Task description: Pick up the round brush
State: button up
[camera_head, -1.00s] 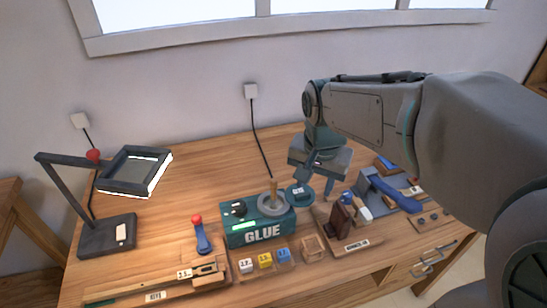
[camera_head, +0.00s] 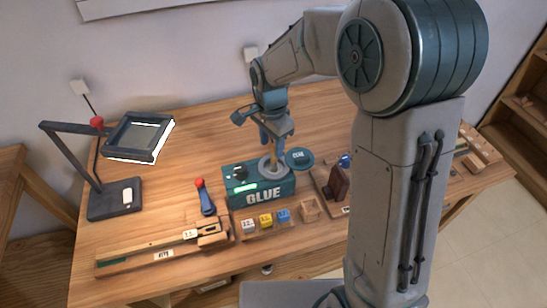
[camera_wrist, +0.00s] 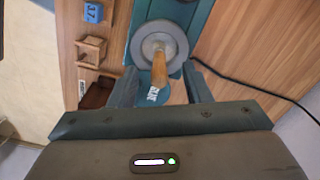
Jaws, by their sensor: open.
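The round brush has a wooden handle (camera_wrist: 159,70) that stands up from the round grey pot (camera_wrist: 160,42) in the top of the green glue box. In the head view the handle (camera_head: 274,160) shows just below my gripper (camera_head: 270,143); its lower end is hidden in the pot. In the wrist view my gripper (camera_wrist: 162,88) is open, with one finger on each side of the handle. The fingers hold nothing, and I cannot tell how far above the handle's tip they are.
The glue box (camera_head: 262,197) has a round green lid (camera_head: 299,159) at its right. Small numbered cubes (camera_head: 265,220) and a wooden holder (camera_head: 311,209) stand in front. A desk lamp (camera_head: 138,138) is at left.

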aim_at(274, 162)
jog(key=shift+w+d+f+p, duration=0.15)
jog(key=shift+f+p, duration=0.2)
jog(key=shift+f, duration=1.15)
jog(key=shift+d+f+p, duration=0.1)
jog(key=shift+f+p, duration=0.2)
jog(key=shift+f, duration=1.2)
grip_shut()
